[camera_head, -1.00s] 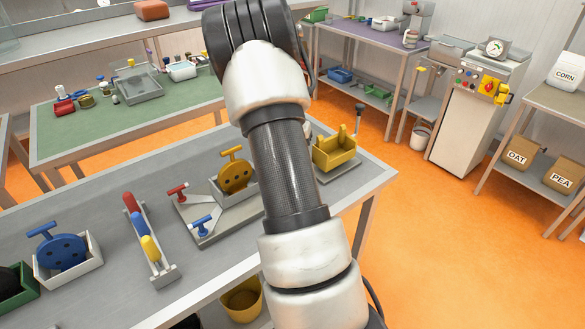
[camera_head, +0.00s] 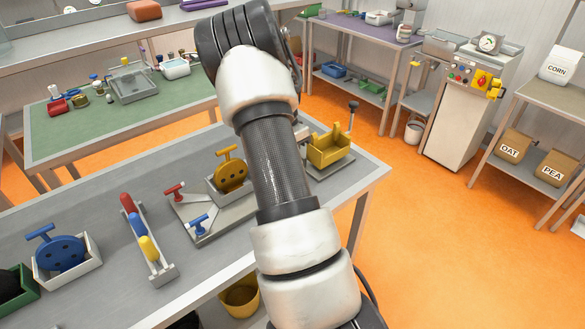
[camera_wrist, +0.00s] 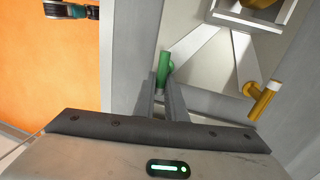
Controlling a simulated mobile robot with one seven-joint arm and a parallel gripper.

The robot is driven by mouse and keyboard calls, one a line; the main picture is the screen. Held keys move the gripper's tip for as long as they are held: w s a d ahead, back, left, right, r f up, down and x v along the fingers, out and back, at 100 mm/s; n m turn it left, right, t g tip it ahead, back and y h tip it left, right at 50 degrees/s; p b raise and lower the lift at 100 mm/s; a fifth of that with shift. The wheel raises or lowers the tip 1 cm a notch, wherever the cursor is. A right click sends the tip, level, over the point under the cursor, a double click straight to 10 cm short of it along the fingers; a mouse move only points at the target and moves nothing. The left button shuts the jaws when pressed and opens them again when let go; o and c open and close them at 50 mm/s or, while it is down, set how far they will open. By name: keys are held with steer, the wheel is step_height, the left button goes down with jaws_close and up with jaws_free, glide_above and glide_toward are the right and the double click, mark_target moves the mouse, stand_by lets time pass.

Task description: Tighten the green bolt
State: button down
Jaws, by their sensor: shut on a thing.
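The green bolt (camera_wrist: 163,69) shows in the wrist view as an upright-looking green bar near the edge of a light grey plate (camera_wrist: 205,75). My gripper (camera_wrist: 160,82) is shut on it, with one finger on either side of the bar. A yellow bolt (camera_wrist: 262,98) with a pale end stands on the same plate to the right. In the head view, my arm covers the gripper and the green bolt.
In the head view, the grey workbench (camera_head: 95,195) holds a plate with a red bolt (camera_head: 174,190) and a blue bolt (camera_head: 199,224), a yellow disc (camera_head: 230,177), a yellow bin (camera_head: 328,152), and a blue disc (camera_head: 60,252). Orange floor lies right of the bench.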

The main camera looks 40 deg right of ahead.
stand_by(0.4)
steer(key=c, duration=1.8)
jaws_free()
steer(key=shift+r, duration=0.1)
steer(key=w+r, duration=0.3)
steer(key=r, duration=1.4)
steer(key=shift+w+p, duration=0.15)
steer(key=shift+p, duration=0.25)
steer(key=shift+a, duration=0.15)
